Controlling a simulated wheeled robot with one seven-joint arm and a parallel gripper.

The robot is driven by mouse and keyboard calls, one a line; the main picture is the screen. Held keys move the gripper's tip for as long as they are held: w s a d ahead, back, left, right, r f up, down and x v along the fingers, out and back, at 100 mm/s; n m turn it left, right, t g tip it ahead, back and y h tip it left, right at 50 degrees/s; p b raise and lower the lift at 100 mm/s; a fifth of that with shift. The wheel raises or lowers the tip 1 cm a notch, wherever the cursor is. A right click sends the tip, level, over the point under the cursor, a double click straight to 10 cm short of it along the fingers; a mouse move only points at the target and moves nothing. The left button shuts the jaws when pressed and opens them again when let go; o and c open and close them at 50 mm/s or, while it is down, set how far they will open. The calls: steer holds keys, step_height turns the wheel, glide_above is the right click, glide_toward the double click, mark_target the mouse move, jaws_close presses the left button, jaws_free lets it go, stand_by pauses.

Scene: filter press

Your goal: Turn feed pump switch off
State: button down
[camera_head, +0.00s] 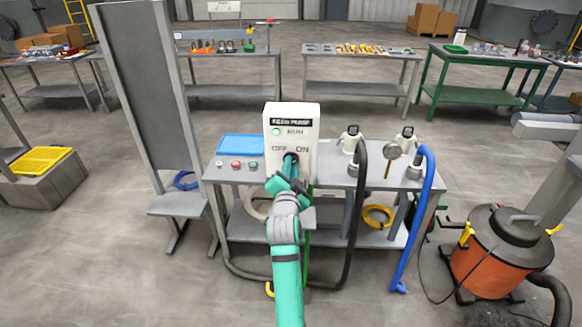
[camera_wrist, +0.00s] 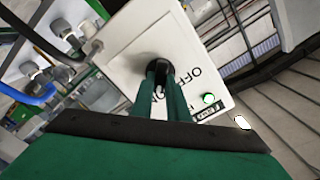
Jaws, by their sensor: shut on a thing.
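The feed pump switch box (camera_head: 305,120) is a white box on the grey bench, labelled FEED PUMP, with OFF at left and ON at right. A green RUN lamp (camera_head: 276,132) is lit on it, and the lamp also shows in the wrist view (camera_wrist: 208,98). The black switch knob (camera_wrist: 157,66) sits on the box face below the labels. My gripper (camera_head: 290,160) is at the knob, with its green fingers shut on it in the wrist view (camera_wrist: 156,80). The fingers hide much of the knob, so I cannot tell which label it points to.
The grey bench (camera_head: 335,178) also holds a blue panel (camera_head: 240,145) with small buttons at left. Two fittings with a black hose (camera_head: 357,200) and a blue hose (camera_head: 415,220) are at right. An orange vacuum (camera_head: 490,265) stands on the floor at right.

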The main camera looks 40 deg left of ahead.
steer(key=shift+s+a+n, duration=0.1)
steer(key=shift+a+n, duration=0.05)
steer(key=shift+n, duration=4.3)
steer(key=shift+s+a+n, duration=0.1)
steer(key=shift+a+n, duration=0.05)
steer(key=shift+n, duration=4.3)
steer(key=c, duration=1.7)
jaws_free()
